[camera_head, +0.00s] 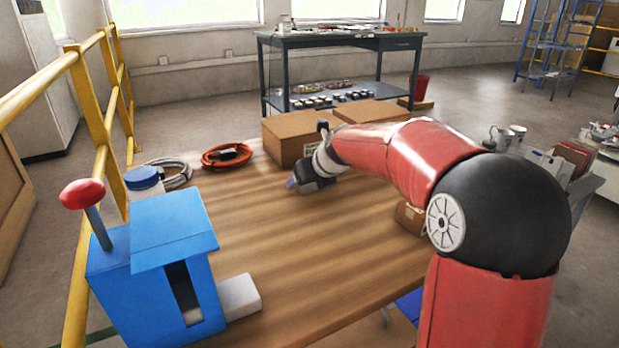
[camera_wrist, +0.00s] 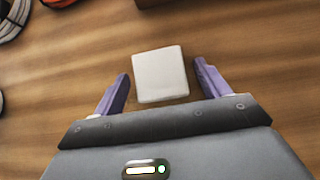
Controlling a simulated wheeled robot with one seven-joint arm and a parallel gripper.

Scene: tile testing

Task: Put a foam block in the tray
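A white block (camera_wrist: 160,73), which looks like a foam block, lies on the wooden table between my gripper's two purple fingers in the wrist view. My gripper (camera_wrist: 160,87) is open, with a gap on each side of the block. In the head view my gripper (camera_head: 291,183) is low over the far part of the table, and I cannot make out that block there. Another white block (camera_head: 239,296) sits against the blue box at the near left. I cannot identify a tray for certain; a blue piece (camera_head: 408,305) shows partly behind my arm.
The blue box (camera_head: 160,265) has a red-knobbed lever (camera_head: 83,194). A blue-lidded jar (camera_head: 144,181), an orange cable coil (camera_head: 227,155) and cardboard boxes (camera_head: 290,137) line the table's far side. A yellow railing (camera_head: 88,110) runs along the left. The table's middle (camera_head: 310,245) is clear.

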